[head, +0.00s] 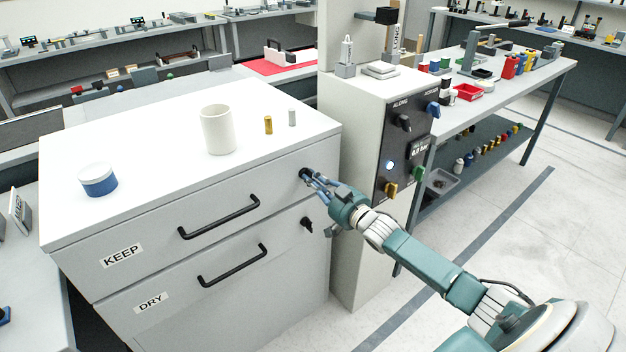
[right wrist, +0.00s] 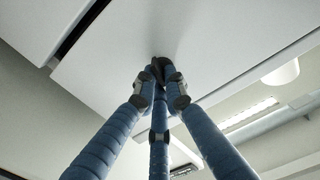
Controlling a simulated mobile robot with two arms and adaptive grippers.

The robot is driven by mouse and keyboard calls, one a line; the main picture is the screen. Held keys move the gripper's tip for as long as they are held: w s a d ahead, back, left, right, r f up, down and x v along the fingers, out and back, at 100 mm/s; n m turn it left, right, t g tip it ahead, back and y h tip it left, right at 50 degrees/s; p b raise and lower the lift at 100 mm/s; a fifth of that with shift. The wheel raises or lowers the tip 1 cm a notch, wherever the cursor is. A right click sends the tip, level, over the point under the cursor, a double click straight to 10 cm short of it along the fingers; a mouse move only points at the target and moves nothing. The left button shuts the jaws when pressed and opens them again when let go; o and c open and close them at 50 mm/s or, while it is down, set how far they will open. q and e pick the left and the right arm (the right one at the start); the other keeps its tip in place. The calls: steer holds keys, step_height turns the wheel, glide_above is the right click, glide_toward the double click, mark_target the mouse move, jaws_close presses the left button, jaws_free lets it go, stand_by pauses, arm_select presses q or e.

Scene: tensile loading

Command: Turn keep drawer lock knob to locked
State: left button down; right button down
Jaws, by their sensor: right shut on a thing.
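The keep drawer (head: 150,238) is the upper grey drawer, labelled KEEP, with a black bar handle (head: 220,220). Its small black lock knob (head: 304,173) sits at the drawer front's upper right. My right gripper (head: 310,179) reaches it from the right and is shut on it. In the right wrist view, the blue fingers (right wrist: 162,80) of my right gripper close together around the dark knob against the pale drawer front. The fingers hide most of the knob, so I cannot tell which way it points. My left gripper is not in view.
Below is the DRY drawer (head: 185,283) with its own black knob (head: 307,224). On the cabinet top stand a white cup (head: 217,130), a blue-and-white jar (head: 98,180), a brass cylinder (head: 268,125) and a grey one (head: 292,118). A control panel (head: 407,150) stands close to the right.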

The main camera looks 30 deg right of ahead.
steer(key=shift+f+n, duration=0.1)
steer(key=shift+n, duration=0.9)
steer(key=c, duration=1.8)
jaws_free()
steer(key=s, duration=0.8)
steer(key=s+d, duration=0.1)
steer(key=s, duration=0.3)
